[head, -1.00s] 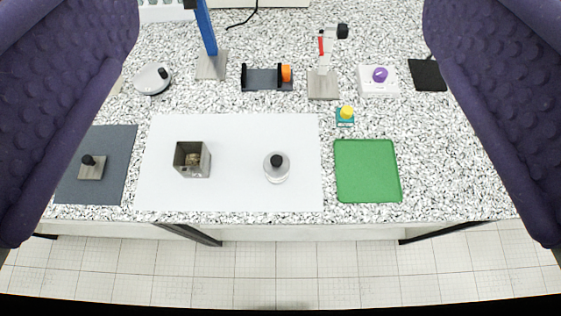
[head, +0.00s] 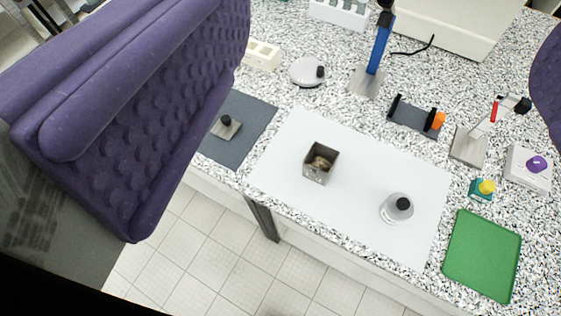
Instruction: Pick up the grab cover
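The grab cover looks to be the small square metal plate with a black knob (head: 227,127). It lies on the dark grey mat (head: 252,116) at the left of the bench, knob up. An open square metal box (head: 320,164) with brownish contents stands on the white sheet (head: 393,165).
A round white lid with a knob (head: 306,72) and a blue-posted stand (head: 378,50) are behind. A green tray (head: 482,256) lies right. A large purple padded part blocks the left side.

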